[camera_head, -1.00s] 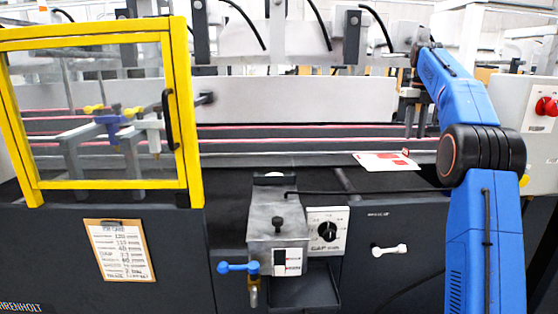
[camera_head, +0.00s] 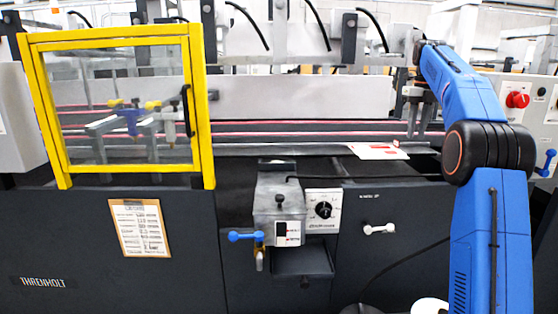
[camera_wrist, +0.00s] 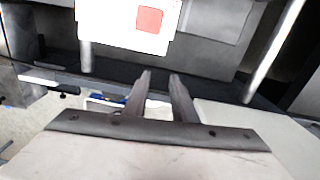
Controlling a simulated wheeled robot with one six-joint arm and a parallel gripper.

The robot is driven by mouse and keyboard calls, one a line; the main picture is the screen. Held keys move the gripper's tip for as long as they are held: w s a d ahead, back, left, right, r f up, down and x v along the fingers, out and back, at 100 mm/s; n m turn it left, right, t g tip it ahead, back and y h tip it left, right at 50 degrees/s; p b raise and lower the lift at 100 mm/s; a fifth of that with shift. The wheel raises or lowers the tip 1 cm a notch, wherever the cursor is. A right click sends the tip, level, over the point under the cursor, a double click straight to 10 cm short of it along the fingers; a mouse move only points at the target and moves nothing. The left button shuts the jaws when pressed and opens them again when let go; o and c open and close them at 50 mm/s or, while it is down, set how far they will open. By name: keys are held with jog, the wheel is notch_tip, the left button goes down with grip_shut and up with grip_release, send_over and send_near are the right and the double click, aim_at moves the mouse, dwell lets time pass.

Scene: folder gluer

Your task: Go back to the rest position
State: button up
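My gripper (camera_wrist: 160,84) shows in the wrist view with its two fingers apart and nothing visible between them. In the head view my gripper (camera_head: 419,112) hangs at the end of my blue arm, in front of the machine's grey panel at the right. A white card with red print (camera_head: 377,151) lies on the machine below and left of it. A white sheet with a red square (camera_wrist: 149,18) shows at the top of the wrist view, beyond the fingertips and apart from them.
The folder gluer has a yellow-framed guard (camera_head: 202,110) at left, closed over the mechanism. A clipboard (camera_head: 139,228) hangs on the dark front. A grey unit (camera_head: 268,210) with a blue lever (camera_head: 246,237) and a gap dial (camera_head: 323,209) juts out at middle. A red knob (camera_head: 517,100) is at right.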

jog(key=s+a+f+n+t, duration=0.1)
jog(key=s+a+n, duration=0.4)
jog(key=s, duration=0.4)
jog(key=s+a+n+t, duration=0.1)
jog(key=s+a+n, duration=0.3)
jog(key=s+n, duration=0.35)
jog(key=s+a+f+n+t, duration=0.1)
jog(key=s+a+n, duration=0.35)
jog(key=s, duration=0.45)
jog(key=s+a+f+n+t, duration=0.1)
jog(key=s+a+f+n, duration=0.1)
jog(key=s+f+n, duration=0.7)
jog(key=s+a+f+n, duration=0.3)
jog(key=s+f+n, duration=0.5)
jog(key=s+f, duration=0.6)
jog(key=s, duration=0.4)
jog(key=shift+a+f+n+t, duration=0.25)
jog(key=shift+f+n+t, duration=0.1)
jog(key=shift+n+t, duration=0.05)
jog(key=shift+s, duration=0.1)
